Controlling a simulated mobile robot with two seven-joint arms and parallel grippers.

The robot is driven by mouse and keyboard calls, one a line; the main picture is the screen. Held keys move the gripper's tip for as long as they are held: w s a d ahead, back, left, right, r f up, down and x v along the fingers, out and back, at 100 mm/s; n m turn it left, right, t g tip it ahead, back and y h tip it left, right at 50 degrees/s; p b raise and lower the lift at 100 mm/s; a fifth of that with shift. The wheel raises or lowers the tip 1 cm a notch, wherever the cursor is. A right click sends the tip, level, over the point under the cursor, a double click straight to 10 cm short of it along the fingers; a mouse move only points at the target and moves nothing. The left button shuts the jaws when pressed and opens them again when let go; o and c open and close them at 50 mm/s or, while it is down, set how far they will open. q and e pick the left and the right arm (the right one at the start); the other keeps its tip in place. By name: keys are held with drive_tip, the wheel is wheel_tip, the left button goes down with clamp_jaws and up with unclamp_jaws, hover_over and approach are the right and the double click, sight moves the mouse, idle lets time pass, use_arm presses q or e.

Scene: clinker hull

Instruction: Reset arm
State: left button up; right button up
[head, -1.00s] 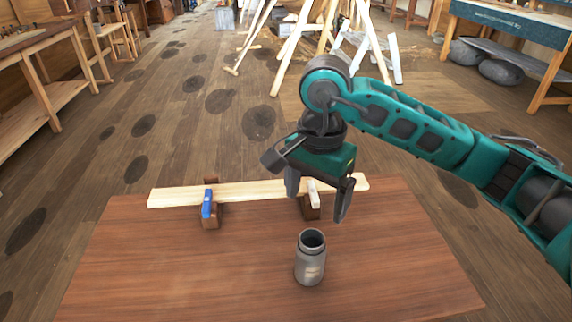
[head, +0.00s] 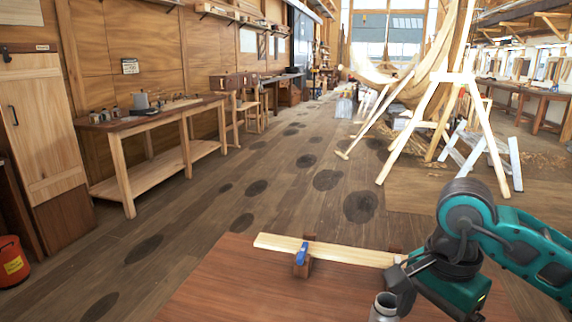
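My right arm comes in from the right in the head view, and my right gripper (head: 425,304) is at the lower right, over the table's (head: 250,282) right part. One dark finger shows beside the grey metal container; the other fingertip is hidden or cut off by the bottom edge. I cannot tell the gap between the fingers or whether they touch anything. The grey container (head: 383,307) stands on the table, cut off at the bottom edge. My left gripper is not in view.
A workbench (head: 150,115) stands at the left wall, an orange-red canister (head: 12,262) at far left. Wooden trestles (head: 440,110) stand behind. The floor between is open.

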drive_tip(key=s+a+f+m+g+y, duration=0.1)
drive_tip(key=s+a+g+y, duration=0.2)
drive_tip(key=a, duration=0.4)
drive_tip(key=s+a+f+m+g+y, duration=0.1)
drive_tip(key=s+a+y, duration=0.2)
drive_tip(key=a+y, duration=0.35)
drive_tip(key=w+a+r+m+t+y, duration=0.1)
drive_tip(key=a+r+m+t+y, duration=0.5)
drive_tip(key=m+y, duration=0.65)
drive_tip(key=w+d+f+m+t+h, duration=0.3)
drive_tip(key=d+f+m+t+h, duration=0.35)
drive_tip(key=m, duration=0.95)
drive_tip(key=w+d+f+m+t+h, duration=0.3)
drive_tip(key=f+m+t+h, duration=0.35)
drive_tip(key=m, duration=0.85)
drive_tip(key=s+d+f+m+g+h, duration=0.2)
drive_tip(key=s+f+m, duration=0.3)
drive_tip(key=f, duration=0.3)
drive_tip(key=s+d+f+m+g+h, duration=0.2)
drive_tip(key=s+d+f+m+h, duration=0.2)
drive_tip(key=f, duration=0.4)
drive_tip(key=s+m+h, duration=0.1)
drive_tip(key=m, duration=0.1)
drive_tip(key=shift+s+d+m+p, duration=0.25)
drive_tip(key=shift+d+m+p, duration=0.05)
drive_tip(key=shift+m+p, duration=0.1)
